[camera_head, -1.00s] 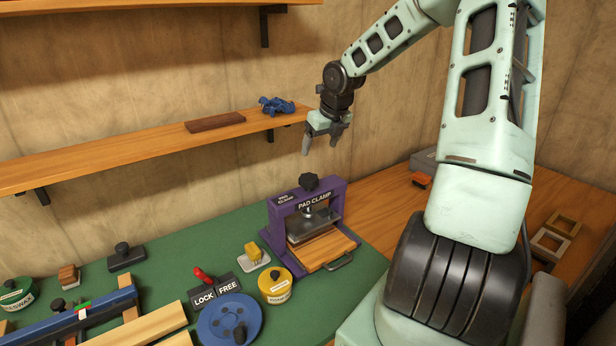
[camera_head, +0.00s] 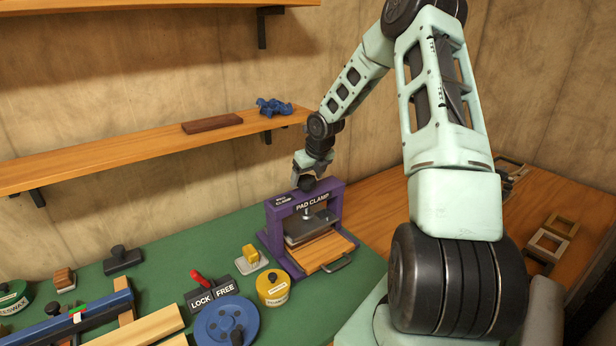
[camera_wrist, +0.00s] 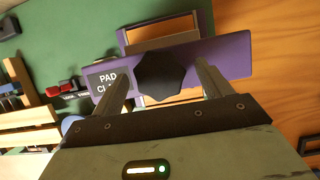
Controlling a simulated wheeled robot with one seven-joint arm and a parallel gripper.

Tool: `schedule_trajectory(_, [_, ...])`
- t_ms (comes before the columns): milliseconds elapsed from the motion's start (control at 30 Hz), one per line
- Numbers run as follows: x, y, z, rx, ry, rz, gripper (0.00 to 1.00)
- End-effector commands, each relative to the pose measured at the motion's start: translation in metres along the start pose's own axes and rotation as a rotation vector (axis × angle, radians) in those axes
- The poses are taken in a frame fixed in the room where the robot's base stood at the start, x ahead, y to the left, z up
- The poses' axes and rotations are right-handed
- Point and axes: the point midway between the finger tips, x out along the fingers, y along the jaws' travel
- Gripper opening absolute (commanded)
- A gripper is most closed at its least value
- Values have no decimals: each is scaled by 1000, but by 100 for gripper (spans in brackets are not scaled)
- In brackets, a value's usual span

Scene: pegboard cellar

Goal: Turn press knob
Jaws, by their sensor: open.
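The press is a purple frame (camera_head: 273,222) labelled "PAD CLAMP", standing on the green bench top. Its black lobed knob (camera_head: 307,184) sits on top of the frame. My gripper (camera_head: 306,178) is right above the press, pointing down at the knob. In the wrist view, the knob (camera_wrist: 166,76) lies between the two fingers of my open gripper (camera_wrist: 165,82), with a gap visible on each side. Whether the fingertips reach down to the knob's height is hard to tell. Below, the press holds a dark plate (camera_head: 309,226) over a wooden board (camera_head: 322,251) with a metal handle.
A shelf (camera_head: 150,157) with a brown block (camera_head: 212,124) and a blue object (camera_head: 274,107) runs behind the press. A yellow tin (camera_head: 272,290), a LOCK/FREE switch with a red lever (camera_head: 200,279) and a blue wheel (camera_head: 225,325) stand left of the press.

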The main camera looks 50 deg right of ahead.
Motion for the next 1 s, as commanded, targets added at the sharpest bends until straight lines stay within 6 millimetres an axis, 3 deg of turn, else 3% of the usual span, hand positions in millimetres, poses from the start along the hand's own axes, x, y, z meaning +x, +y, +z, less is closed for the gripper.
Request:
schedule_trajectory(133, [0,0,0,0,0,0,75])
schedule_trajectory(300, [0,0,0,0,0,0,33])
schedule_trajectory(667, [1,1,0,38,1,-17,33])
schedule_trajectory(1000, [2,3,0,246,-2,-104,33])
